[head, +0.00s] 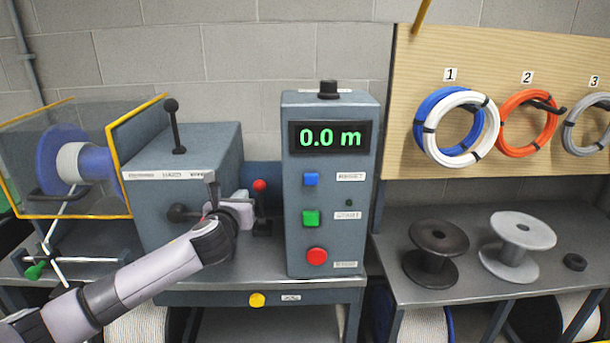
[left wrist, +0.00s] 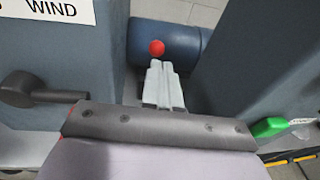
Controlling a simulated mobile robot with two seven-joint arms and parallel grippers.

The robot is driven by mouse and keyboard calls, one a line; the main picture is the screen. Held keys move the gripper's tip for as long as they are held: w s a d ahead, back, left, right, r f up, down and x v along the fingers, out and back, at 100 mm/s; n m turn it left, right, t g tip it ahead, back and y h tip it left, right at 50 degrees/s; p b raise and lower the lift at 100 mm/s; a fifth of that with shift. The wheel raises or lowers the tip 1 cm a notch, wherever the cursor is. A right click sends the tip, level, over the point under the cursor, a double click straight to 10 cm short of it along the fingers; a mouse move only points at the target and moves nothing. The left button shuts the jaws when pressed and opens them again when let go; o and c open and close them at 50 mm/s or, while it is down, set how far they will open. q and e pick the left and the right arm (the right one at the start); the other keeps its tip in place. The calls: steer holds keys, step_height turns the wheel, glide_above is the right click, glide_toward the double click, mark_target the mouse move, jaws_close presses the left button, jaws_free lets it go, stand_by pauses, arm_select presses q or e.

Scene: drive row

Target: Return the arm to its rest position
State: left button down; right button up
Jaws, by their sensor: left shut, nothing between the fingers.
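My left arm comes in from the lower left in the head view, and its gripper (head: 242,205) is in front of the grey gearbox, left of the control box. In the left wrist view the gripper (left wrist: 162,70) has its two grey fingers together, with nothing between them. A small red ball knob (left wrist: 156,47) shows just beyond the fingertips; it also shows in the head view (head: 259,185). I cannot tell whether the fingers touch it. My right gripper is in neither view.
The control box (head: 330,240) shows 0.0 m. The gearbox (head: 185,150) carries a black-knobbed lever (head: 171,106). A guarded blue reel (head: 60,165) stands left. Black (head: 437,240) and grey (head: 517,235) spools sit on the right bench. Coils hang on the pegboard (head: 500,70).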

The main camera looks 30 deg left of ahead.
arm_select(q)
steer(key=s+d+f+n+g+h, duration=0.1)
steer(key=s+d+f+n+h, duration=0.1)
steer(key=s+d+f+n, duration=0.4)
steer(key=s+d+f+n+g+h, duration=0.1)
steer(key=s+d+f+n+h, duration=0.1)
steer(key=d+f, duration=0.45)
steer(key=s+d+f+n+g+h, duration=0.1)
steer(key=s+d+f+n+h, duration=0.25)
steer(key=f, duration=0.45)
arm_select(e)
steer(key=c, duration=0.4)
arm_select(q)
steer(key=s+d+f+n, duration=0.3)
steer(key=s+d+n, duration=0.1)
steer(key=s+n, duration=0.4)
steer(key=s+d+f+n+g+h, duration=0.1)
steer(key=s+d+f+n, duration=0.3)
steer(key=s+n, duration=0.4)
steer(key=shift+d+n, duration=0.35)
steer(key=shift+n, duration=0.3)
